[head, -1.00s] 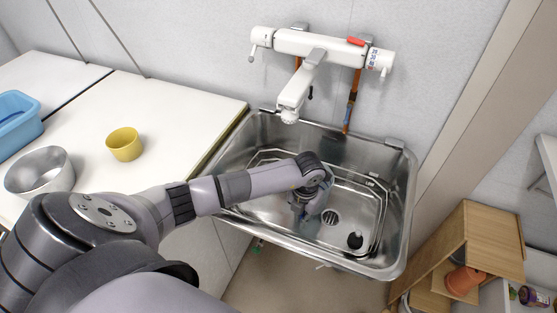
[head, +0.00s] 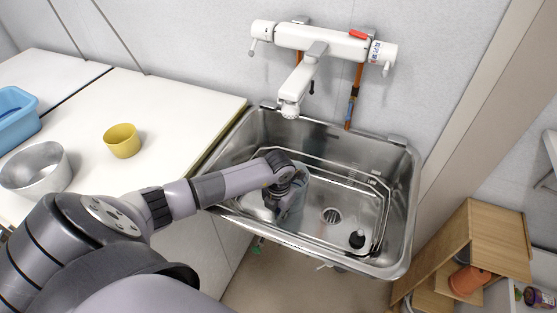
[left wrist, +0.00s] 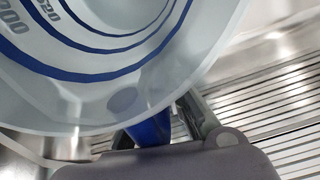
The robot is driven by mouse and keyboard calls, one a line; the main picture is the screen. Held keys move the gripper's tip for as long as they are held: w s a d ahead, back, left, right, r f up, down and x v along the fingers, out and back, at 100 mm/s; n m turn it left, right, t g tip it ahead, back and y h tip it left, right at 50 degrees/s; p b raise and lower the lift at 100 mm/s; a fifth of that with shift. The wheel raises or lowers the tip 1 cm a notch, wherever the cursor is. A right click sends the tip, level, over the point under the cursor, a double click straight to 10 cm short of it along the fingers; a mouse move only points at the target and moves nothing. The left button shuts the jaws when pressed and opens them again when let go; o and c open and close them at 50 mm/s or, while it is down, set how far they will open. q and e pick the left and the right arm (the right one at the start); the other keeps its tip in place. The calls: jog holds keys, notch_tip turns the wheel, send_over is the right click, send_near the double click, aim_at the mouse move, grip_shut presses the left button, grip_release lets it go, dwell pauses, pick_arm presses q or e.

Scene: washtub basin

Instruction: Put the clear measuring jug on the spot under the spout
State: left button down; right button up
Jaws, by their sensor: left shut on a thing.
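The clear measuring jug (left wrist: 100,65) fills the upper left of the left wrist view, with blue rings and printed numbers. In the head view the jug (head: 303,183) is a pale see-through shape inside the sink, partly hidden by my left gripper (head: 287,211). My left gripper (left wrist: 165,130) is shut on the jug at a blue part below its rim. The spout (head: 291,106) of the white tap hangs over the sink's back left part, behind the jug. No marked spot shows under it. I cannot tell whether the jug touches the sink floor. My right gripper is out of view.
The steel sink (head: 402,205) has a drain (head: 331,215) and a black plug (head: 357,239) right of the jug. A yellow cup (head: 122,141), a metal bowl (head: 37,171) and a blue tub (head: 14,118) stand on the left counter. A wooden shelf (head: 490,235) stands right.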

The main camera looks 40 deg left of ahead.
pick_arm(q)
jog(key=shift+f, duration=0.15)
jog(key=c, duration=2)
grip_release()
jog(key=shift+o, duration=0.2)
notch_tip(320, 180, up, 12)
jog(key=shift+r, duration=0.2)
